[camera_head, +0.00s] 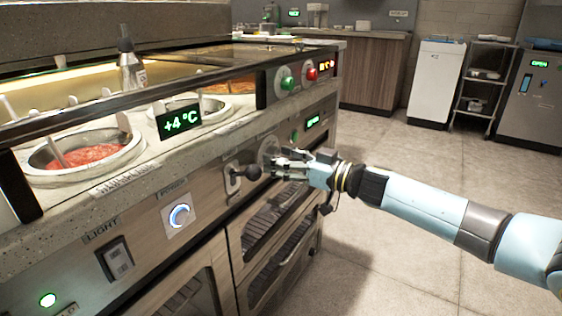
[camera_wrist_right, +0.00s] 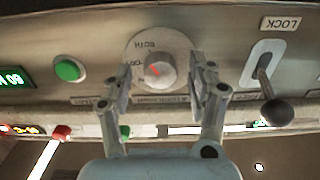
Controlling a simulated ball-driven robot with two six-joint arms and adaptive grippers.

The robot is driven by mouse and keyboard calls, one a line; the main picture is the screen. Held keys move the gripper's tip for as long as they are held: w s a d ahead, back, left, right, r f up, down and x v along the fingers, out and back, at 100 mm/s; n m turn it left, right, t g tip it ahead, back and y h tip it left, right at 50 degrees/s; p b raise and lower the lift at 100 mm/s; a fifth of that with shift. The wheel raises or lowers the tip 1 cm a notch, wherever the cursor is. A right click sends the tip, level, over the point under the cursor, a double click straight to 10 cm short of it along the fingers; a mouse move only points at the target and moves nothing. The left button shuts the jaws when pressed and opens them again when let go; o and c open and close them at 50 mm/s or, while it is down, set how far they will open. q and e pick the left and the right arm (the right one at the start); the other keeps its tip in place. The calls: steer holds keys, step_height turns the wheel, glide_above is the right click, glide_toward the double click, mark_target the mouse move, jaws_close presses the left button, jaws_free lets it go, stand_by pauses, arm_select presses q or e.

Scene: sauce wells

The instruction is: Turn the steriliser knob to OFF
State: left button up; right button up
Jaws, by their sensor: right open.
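A round grey knob (camera_wrist_right: 158,74) with a red pointer mark sits on a pale dial plate (camera_wrist_right: 150,44) in the right wrist view. The dial has lettering, seen upside down and partly hidden; I cannot make out OFF. In the head view the dial plate (camera_head: 267,146) is mostly behind my right gripper. My right gripper (camera_wrist_right: 160,88) is open, its two fingers on either side of the knob in that view. I cannot tell whether they touch it. In the head view my right gripper (camera_head: 273,164) is at the counter's front panel. My left gripper is not in view.
A lever with a dark ball (camera_head: 252,172) on a LOCK plate is close beside my right gripper. A green button (camera_wrist_right: 68,70) is on the dial's other side. Open floor (camera_head: 400,240) lies right.

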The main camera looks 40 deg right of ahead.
steer(key=shift+w, duration=0.15)
steer(key=shift+c, duration=0.2)
steer(key=c, duration=1.1)
